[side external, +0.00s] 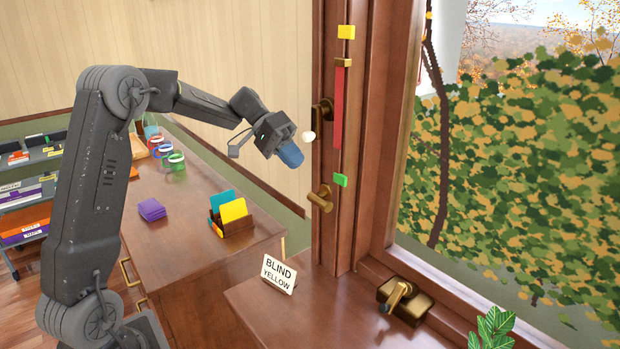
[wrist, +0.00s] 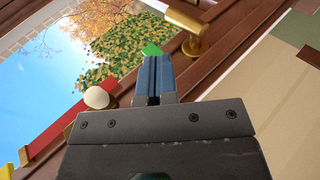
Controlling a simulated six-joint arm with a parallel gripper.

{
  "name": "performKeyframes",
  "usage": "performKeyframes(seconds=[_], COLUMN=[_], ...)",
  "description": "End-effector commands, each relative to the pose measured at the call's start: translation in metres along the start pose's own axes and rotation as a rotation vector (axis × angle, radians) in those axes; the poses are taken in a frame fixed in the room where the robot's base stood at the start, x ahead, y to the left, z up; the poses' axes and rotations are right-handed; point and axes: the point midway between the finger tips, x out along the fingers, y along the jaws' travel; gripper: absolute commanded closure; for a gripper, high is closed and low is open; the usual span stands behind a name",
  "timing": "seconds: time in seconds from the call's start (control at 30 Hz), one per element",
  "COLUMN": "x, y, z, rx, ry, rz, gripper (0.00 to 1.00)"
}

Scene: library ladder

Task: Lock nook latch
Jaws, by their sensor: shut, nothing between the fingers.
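Several brass fittings are in view, and I cannot tell for sure which is the nook latch. A brass latch with a dark lever (side external: 395,297) sits on the sill at the lower right. A brass handle (side external: 321,199) sticks out of the wooden window post; it also shows at the top of the wrist view (wrist: 195,38). Above it is a dark brass fitting with a white knob (side external: 309,137), also seen in the wrist view (wrist: 97,97). My gripper (side external: 291,155), with blue fingers (wrist: 155,72), is shut and empty, left of the post and apart from these fittings.
A red strip (side external: 339,107) runs down the post between a yellow marker (side external: 346,32) and a green marker (side external: 340,180). A "BLIND YELLOW" card (side external: 279,273) stands on the sill. A card holder (side external: 230,218) and purple block (side external: 152,209) rest on the desk. A plant (side external: 492,330) is lower right.

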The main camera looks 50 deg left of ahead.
Motion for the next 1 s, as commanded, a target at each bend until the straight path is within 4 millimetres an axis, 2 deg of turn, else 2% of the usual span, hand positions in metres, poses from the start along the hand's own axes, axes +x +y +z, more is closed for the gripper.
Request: performKeyframes(seconds=[0.1,0.33,0.83,0.93,1.0], x=[-0.020,-0.037,-0.036,-0.030,-0.020], y=[-0.001,-0.001,0.001,0.013,0.028], z=[0.000,0.000,0.001,0.008,0.021], rx=[0.000,-0.001,0.000,0.000,-0.001], ry=[0.003,-0.001,-0.002,-0.014,-0.028], rz=[-0.001,0.000,-0.004,-0.041,-0.097], gripper=[1.00,1.00,1.00,1.00,1.00])
